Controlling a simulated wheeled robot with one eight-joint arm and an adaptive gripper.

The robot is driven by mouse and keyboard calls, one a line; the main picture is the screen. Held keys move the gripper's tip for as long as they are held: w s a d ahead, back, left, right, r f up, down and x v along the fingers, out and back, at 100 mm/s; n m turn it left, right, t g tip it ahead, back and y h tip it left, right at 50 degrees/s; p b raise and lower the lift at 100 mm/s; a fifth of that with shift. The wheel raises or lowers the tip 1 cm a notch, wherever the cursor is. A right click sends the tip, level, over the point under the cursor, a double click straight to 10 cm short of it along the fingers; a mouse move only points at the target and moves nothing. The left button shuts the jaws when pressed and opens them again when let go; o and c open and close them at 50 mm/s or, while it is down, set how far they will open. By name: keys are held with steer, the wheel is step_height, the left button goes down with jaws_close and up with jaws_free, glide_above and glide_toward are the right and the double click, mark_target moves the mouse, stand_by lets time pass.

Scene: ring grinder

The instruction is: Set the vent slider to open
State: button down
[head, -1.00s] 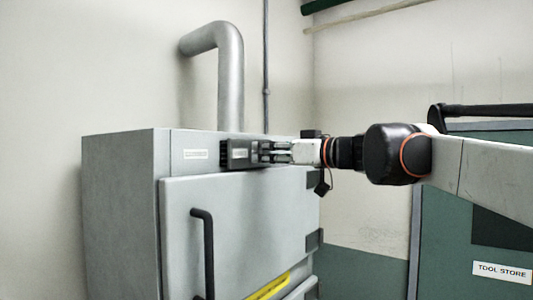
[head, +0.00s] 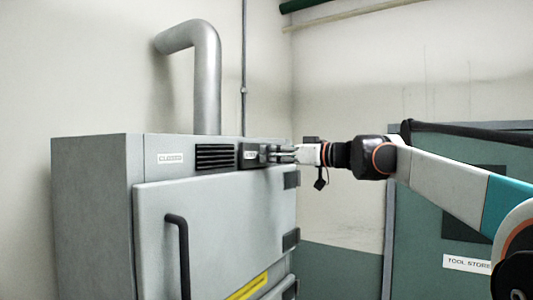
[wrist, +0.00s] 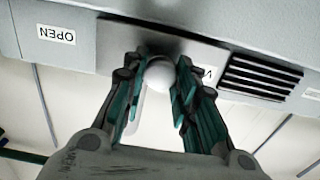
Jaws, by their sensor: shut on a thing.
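The vent slider is a dark plate (head: 250,156) on the upper front of the grey cabinet (head: 88,215). It sits to the right of the bare vent slots (head: 215,157). The wrist view, turned upside down, shows the plate (wrist: 118,46) between the OPEN label (wrist: 56,34) and the slots (wrist: 260,77), with a small gap to the label. My gripper (head: 272,153) is shut on the slider's round pale knob (wrist: 159,74), one finger on each side. The CLOSED label (head: 170,158) is left of the slots.
The cabinet door with its black handle (head: 180,255) is below the slider. A thick grey pipe (head: 207,85) rises from the cabinet top. A green tool store (head: 430,205) stands at the right, behind my arm.

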steer(key=shift+d+r, duration=0.1)
steer(key=c, duration=1.6)
jaws_free()
steer(key=o, duration=0.3)
steer(key=shift+w, duration=0.15)
steer(key=shift+d, duration=0.1)
steer(key=v, duration=1.2)
